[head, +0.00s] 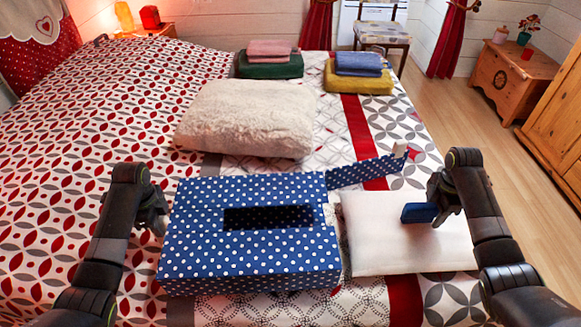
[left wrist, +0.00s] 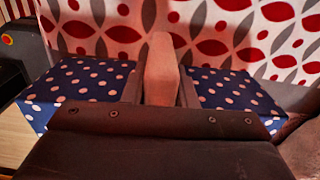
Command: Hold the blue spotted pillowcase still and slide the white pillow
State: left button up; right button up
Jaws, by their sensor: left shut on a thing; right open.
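The blue spotted pillowcase (head: 245,268) lies on the bed like a flat box, with a rectangular opening in its top showing a dark spotted inside. My left gripper (head: 160,218) is at its left end, shut on a pale tan tab, which shows between the fingers in the left wrist view (left wrist: 161,70). The white pillow (head: 375,245) lies flat to the right, its left edge close against the pillowcase; whether any part is inside is hidden. A dark blue block (head: 418,213) stands on the pillow. My right gripper (head: 438,200) is open beside this block; its fingertips are partly hidden.
A spotted flap (head: 365,172) with a pale tab (head: 400,149) extends right from the pillowcase's back corner, behind the pillow. A fluffy cream pillow (head: 248,115) lies behind. Folded green and pink cloths (head: 270,66) and yellow and blue cloths (head: 358,78) lie farther back.

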aim_at(417, 206)
jog(key=shift+f, duration=0.2)
grip_shut()
jog(key=shift+w+a+n, duration=0.1)
jog(key=shift+w+n, duration=0.2)
jog(key=shift+w, duration=0.85)
jog(key=shift+a, duration=1.95)
